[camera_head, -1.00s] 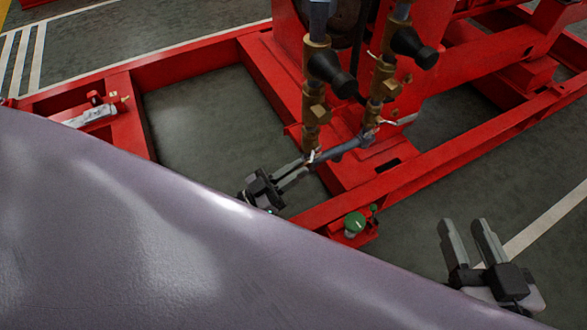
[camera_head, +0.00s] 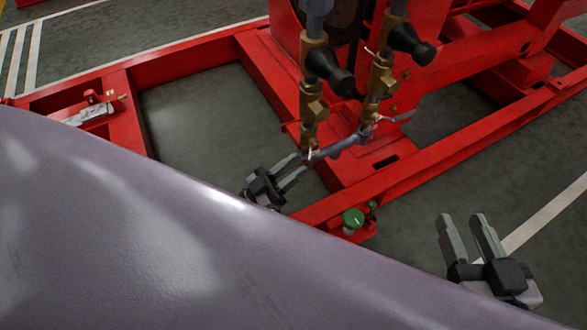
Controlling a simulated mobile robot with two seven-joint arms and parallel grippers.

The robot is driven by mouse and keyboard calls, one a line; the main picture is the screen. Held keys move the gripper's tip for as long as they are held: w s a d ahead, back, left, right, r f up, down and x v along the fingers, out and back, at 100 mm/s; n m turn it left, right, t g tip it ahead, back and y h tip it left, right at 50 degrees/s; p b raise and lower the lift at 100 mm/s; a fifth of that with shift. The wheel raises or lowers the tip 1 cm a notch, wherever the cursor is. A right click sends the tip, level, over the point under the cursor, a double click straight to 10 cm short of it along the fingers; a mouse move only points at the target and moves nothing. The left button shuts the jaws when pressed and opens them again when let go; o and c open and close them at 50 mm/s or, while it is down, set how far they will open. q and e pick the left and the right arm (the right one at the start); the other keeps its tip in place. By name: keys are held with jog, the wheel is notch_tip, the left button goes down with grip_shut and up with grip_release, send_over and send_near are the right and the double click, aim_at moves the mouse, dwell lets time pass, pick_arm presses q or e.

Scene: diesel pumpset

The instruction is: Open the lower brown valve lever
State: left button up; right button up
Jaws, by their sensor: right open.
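Two brown-brass valve columns stand on grey pipes, a left one (camera_head: 309,132) and a right one (camera_head: 380,82). A small pale lever (camera_head: 313,154) shows at the foot of the left column, where it meets a slanting grey pipe (camera_head: 340,147). Another pale lever (camera_head: 377,121) is at the foot of the right column. My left gripper (camera_head: 301,163) is open, its fingertips close to the left column's foot. I cannot tell whether they touch the lever. My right gripper (camera_head: 462,216) is open and empty over the floor at the right.
A red frame (camera_head: 200,55) surrounds the valves, with rails in front and behind. Black knobs (camera_head: 325,65) stick out from the columns. A green-capped fitting (camera_head: 353,219) sits on the front rail. My large grey surface blocks the lower left.

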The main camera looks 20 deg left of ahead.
pick_arm(q)
jog(key=shift+s+f, duration=0.1)
jog(key=shift+s, duration=0.1)
jog(key=v, duration=0.6)
jog(key=shift+s+a+f, duration=0.2)
jog(key=shift+s+f, duration=0.05)
dwell(0.4)
